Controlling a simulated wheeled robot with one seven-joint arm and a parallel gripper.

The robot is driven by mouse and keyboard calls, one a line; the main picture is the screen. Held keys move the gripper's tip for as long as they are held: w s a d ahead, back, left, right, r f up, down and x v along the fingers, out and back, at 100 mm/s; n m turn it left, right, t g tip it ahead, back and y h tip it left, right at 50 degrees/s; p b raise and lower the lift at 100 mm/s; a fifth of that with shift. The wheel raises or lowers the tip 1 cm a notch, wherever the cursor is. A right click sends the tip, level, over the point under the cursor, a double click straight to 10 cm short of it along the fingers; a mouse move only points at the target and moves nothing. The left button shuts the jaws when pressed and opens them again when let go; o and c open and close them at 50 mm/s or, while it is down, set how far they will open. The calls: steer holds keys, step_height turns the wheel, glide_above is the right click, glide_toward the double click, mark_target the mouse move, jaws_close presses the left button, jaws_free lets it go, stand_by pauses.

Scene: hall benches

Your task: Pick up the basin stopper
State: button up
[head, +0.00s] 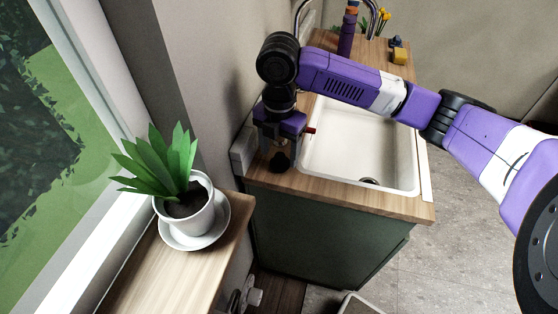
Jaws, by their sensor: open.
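A small dark object (280,161), which looks like the basin stopper, sits on the wooden counter (345,191) left of the white sink (358,171) in the head view. My gripper (281,146) points down just above it, with its fingers open. The gripper partly hides the object's upper part. I cannot tell whether the fingers are touching it or around it.
A small reddish item (310,130) shows beside my gripper. A yellow block (399,56) stands at the back right. A potted plant (187,215) stands on the sill at left.

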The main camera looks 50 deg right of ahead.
mark_target(280, 163)
steer(key=shift+f, duration=1.4)
steer(key=shift+s, duration=0.1)
steer(key=c, duration=1.2)
steer(key=shift+c, duration=0.3)
steer(key=shift+r, duration=0.2)
